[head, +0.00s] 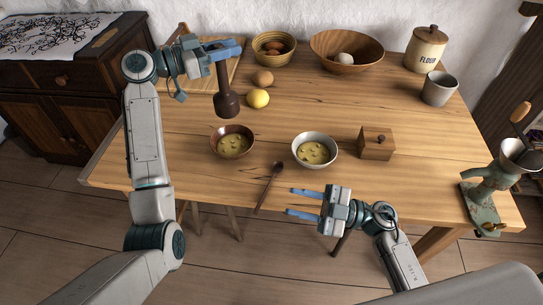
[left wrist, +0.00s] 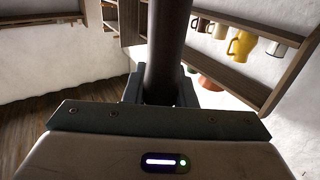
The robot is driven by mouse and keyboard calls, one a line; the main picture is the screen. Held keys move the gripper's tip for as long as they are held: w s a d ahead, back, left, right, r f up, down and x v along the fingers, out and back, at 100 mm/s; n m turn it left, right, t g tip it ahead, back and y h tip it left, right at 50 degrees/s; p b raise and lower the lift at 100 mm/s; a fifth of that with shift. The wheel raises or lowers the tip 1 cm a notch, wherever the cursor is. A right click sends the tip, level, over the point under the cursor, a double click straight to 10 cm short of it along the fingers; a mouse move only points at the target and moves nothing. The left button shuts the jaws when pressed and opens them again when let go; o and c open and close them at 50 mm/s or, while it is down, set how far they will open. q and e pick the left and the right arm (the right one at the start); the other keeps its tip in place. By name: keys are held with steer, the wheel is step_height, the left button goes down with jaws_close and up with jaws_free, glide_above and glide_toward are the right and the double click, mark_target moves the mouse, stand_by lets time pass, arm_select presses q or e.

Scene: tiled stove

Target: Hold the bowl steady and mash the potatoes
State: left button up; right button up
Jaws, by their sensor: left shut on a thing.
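My left gripper (head: 225,50) is shut on the dark wooden masher (head: 226,98) and holds it upright, its thick end down, above and behind the brown bowl. The masher's dark shaft also shows between the fingers in the left wrist view (left wrist: 165,50). The brown bowl (head: 216,150) holds yellow potatoes (head: 233,145). To its right, a pale bowl (head: 315,166) also holds yellow potatoes (head: 314,152). My right gripper (head: 290,202) is open and empty near the table's front edge, in front of the pale bowl and touching neither bowl.
A wooden spoon (head: 270,184) lies between the bowls, towards the front. A lemon (head: 258,98) and an onion (head: 262,77) sit behind. A small wooden box (head: 376,148) stands right of the pale bowl; a green grinder (head: 490,190) is at the right edge.

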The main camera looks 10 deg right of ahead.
steer(key=w+a+r+n+h, duration=0.1)
steer(key=w+r+h, duration=0.15)
steer(key=w, duration=0.35)
steer(key=w+a+r+h, duration=0.2)
steer(key=w+h, duration=0.2)
steer(key=w, duration=0.3)
steer(key=m+t+h, duration=0.1)
steer(key=m, duration=0.4)
glide_toward(234, 157)
steer(key=shift+s+d+r, duration=0.55)
steer(key=shift+d+r, duration=0.3)
steer(key=shift+d, duration=0.05)
steer(key=x, duration=1.2)
steer(key=shift+w+f, duration=0.1)
steer(key=shift+f, duration=0.25)
jaws_close()
